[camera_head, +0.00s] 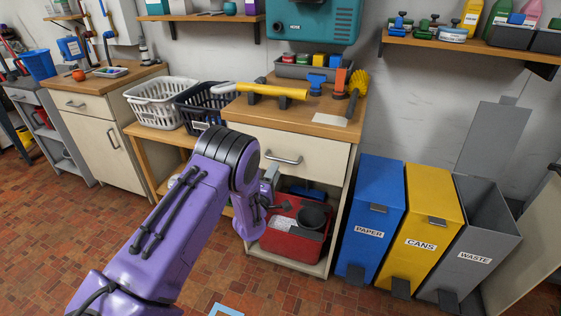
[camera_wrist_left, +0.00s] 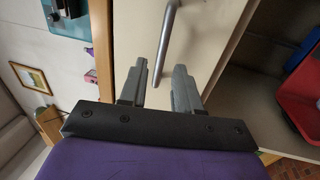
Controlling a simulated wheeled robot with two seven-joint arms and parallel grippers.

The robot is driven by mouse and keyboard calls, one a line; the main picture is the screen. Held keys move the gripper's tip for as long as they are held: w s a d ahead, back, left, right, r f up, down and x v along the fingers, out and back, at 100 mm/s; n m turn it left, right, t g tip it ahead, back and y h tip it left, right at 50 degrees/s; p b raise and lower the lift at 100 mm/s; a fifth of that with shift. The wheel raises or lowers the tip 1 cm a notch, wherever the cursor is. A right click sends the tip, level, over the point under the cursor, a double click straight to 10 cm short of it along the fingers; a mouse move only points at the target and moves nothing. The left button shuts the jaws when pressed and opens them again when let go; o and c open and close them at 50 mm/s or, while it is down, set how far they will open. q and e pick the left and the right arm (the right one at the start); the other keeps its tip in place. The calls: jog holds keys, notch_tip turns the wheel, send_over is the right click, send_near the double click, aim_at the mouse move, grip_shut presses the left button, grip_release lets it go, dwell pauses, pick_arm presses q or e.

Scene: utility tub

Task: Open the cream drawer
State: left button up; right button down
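The cream drawer (camera_head: 308,160) sits under the wooden top of the middle cabinet and looks shut. Its metal bar handle (camera_head: 283,158) is on the front. My left gripper (camera_head: 270,183) is in front of the drawer, just below and left of the handle, and partly hidden by my wrist. My right gripper is not in view.
Below the drawer is an open shelf with a red toolbox (camera_head: 292,230). Blue (camera_head: 371,215), yellow (camera_head: 430,225) and grey (camera_head: 475,240) bins stand to the right. Laundry baskets (camera_head: 160,103) are at left. The tiled floor (camera_head: 240,285) in front is mostly clear.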

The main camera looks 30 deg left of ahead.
aim_at(280, 160)
pick_arm(q)
jog(key=x, duration=0.6)
jog(key=shift+w+a, duration=0.15)
jog(key=shift+w, duration=0.15)
grip_shut()
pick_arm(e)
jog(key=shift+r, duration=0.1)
